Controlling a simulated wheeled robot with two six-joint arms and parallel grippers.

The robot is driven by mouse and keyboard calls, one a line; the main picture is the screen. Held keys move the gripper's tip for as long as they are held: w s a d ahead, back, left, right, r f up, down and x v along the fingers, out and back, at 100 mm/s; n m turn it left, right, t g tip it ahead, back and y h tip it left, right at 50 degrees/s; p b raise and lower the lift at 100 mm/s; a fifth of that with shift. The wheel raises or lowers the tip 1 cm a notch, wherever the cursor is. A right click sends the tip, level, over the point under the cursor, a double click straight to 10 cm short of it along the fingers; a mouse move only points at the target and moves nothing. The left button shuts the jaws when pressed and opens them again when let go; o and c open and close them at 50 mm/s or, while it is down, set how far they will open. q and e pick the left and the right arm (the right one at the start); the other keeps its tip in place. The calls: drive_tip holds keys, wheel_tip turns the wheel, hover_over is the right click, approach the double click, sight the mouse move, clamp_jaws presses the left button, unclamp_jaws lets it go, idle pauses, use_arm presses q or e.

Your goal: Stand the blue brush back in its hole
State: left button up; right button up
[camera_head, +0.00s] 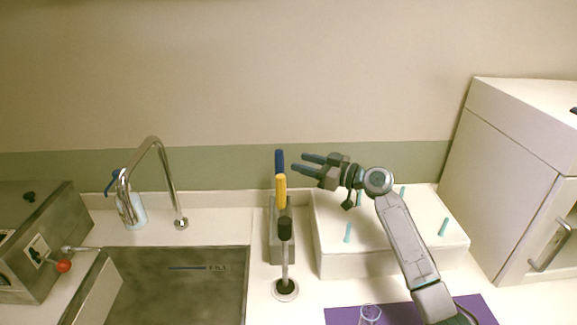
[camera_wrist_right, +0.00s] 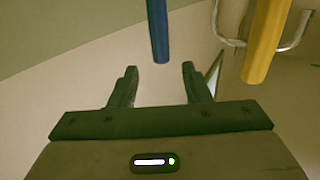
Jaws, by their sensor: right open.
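The blue brush (camera_head: 280,160) shows as an upright blue handle just above and behind a yellow handle (camera_head: 280,190) in the head view. Its lower part is hidden there, so I cannot see how it is supported or any hole. My right gripper (camera_head: 299,164) is open and empty, its fingers pointing left at the blue handle from a short way to its right. In the right wrist view the blue handle (camera_wrist_right: 158,30) ends near the gap between the open fingertips (camera_wrist_right: 159,68), with no clear contact. The yellow handle (camera_wrist_right: 268,40) is to the right there. My left gripper is out of view.
A grey holder (camera_head: 273,246) stands below the handles, behind a small black-topped tap (camera_head: 286,262). A white box with teal pegs (camera_head: 340,262) lies under my right arm. A sink (camera_head: 180,295) with a tall faucet (camera_head: 160,155) is left; a white cabinet (camera_head: 505,175) is right.

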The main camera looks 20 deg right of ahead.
drive_tip(key=shift+b+v, duration=0.65)
drive_tip(key=shift+v, duration=1.45)
